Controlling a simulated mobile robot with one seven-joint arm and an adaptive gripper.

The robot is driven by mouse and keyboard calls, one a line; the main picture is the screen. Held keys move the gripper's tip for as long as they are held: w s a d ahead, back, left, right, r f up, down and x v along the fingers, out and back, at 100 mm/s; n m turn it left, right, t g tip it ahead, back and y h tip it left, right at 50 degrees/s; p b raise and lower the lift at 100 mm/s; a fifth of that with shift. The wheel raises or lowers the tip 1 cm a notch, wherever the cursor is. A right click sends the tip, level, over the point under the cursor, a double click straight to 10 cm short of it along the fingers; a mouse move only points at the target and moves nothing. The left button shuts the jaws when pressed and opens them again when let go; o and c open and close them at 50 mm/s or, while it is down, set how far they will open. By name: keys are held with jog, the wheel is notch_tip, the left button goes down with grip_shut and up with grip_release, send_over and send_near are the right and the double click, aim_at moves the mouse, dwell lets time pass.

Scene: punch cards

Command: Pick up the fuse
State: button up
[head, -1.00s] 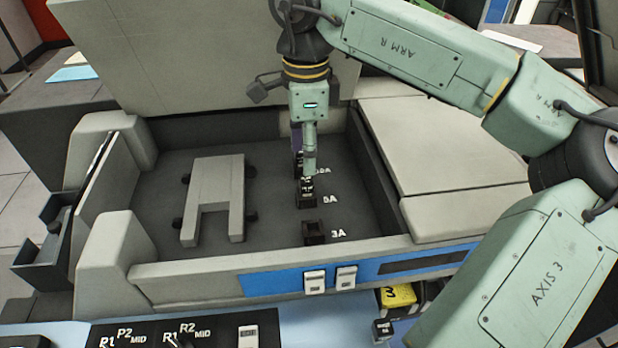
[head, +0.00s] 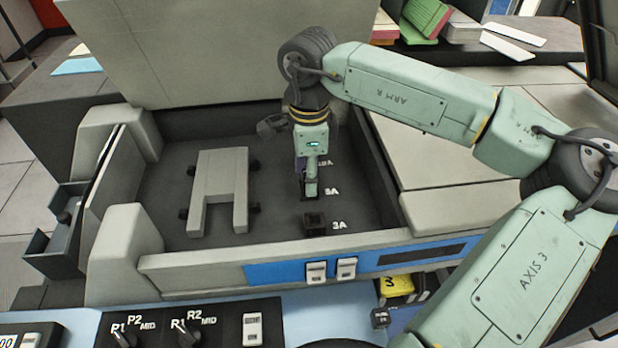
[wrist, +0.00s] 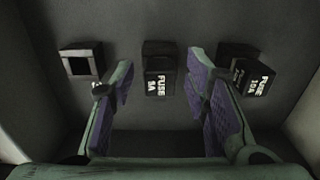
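A dark fuse (wrist: 159,83), with white lettering that looks like "FUSE 5A", sits in a holder on the grey tray floor. In the wrist view it lies between the two purple-padded fingers of my gripper (wrist: 160,70), with a gap on each side. My gripper is open and empty. In the head view my gripper (head: 309,190) points down into the tray beside the 5A label and hides most of that fuse. A second fuse (wrist: 256,80), apparently marked 10A, sits to the right, outside the right finger. An empty-looking holder (wrist: 81,61) is at left.
In the head view the 3A holder (head: 314,223) stands nearer the tray's front wall. A grey U-shaped block (head: 220,188) lies left in the tray. The tray's front wall (head: 210,267) and right wall border the space. A yellow item (head: 397,286) sits below the front panel.

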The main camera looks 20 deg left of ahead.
grip_shut()
dwell(0.3)
jog(key=shift+r, duration=0.1)
